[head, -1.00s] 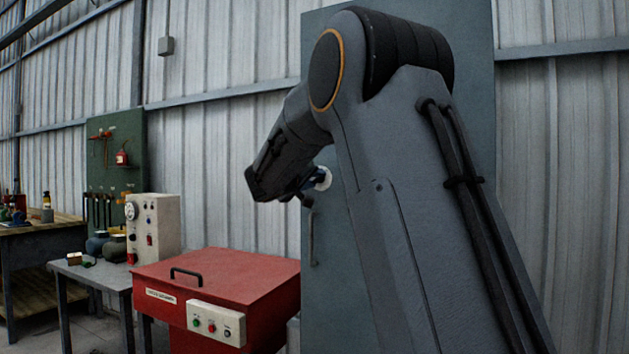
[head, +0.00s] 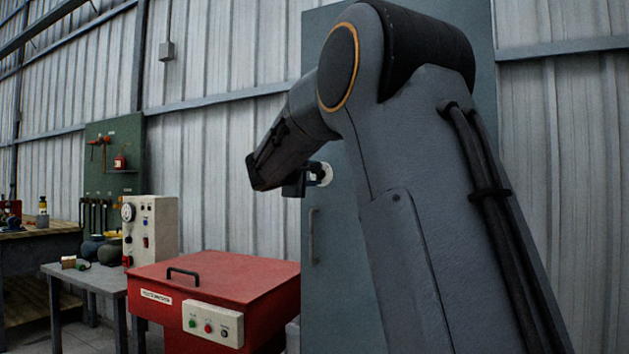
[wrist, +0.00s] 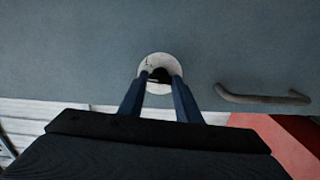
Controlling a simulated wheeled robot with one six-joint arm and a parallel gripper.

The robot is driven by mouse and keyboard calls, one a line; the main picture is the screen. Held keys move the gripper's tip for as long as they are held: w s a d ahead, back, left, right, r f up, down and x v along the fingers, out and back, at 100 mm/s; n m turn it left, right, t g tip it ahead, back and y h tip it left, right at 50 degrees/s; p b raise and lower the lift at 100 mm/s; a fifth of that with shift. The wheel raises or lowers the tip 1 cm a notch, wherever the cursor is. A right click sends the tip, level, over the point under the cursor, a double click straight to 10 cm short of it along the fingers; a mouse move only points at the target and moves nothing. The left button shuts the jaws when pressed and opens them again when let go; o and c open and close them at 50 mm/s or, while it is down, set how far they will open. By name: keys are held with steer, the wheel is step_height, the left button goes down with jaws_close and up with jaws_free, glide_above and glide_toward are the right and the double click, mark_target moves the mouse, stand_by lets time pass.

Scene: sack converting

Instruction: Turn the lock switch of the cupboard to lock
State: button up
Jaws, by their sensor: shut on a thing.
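The cupboard (head: 345,260) is a tall grey-green panel behind my arm. Its lock switch has a round white plate (wrist: 152,64) with a dark knob (wrist: 160,75) in the middle. The white plate also shows in the head view (head: 325,174), partly hidden by my wrist. My gripper (wrist: 160,82) is at the plate, its two blue fingers on either side of the knob and shut on it. The fingertips hide part of the knob, so I cannot tell which way it points. The cupboard's bar handle (head: 312,237) is below the switch; it also shows in the wrist view (wrist: 262,97).
A red machine (head: 215,275) with a lid handle and a button box stands left of the cupboard. A grey table (head: 80,272) with a control box (head: 150,230) is farther left. A green tool board (head: 113,165) hangs on the corrugated wall.

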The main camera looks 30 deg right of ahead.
steer(key=shift+n+p, duration=0.75)
steer(key=shift+n, duration=4.15)
steer(key=shift+r, duration=0.1)
steer(key=o, duration=1.1)
steer(key=shift+c, duration=0.2)
steer(key=v, duration=0.7)
steer(key=shift+s+a+b, duration=0.15)
steer(key=shift+a+b, duration=0.2)
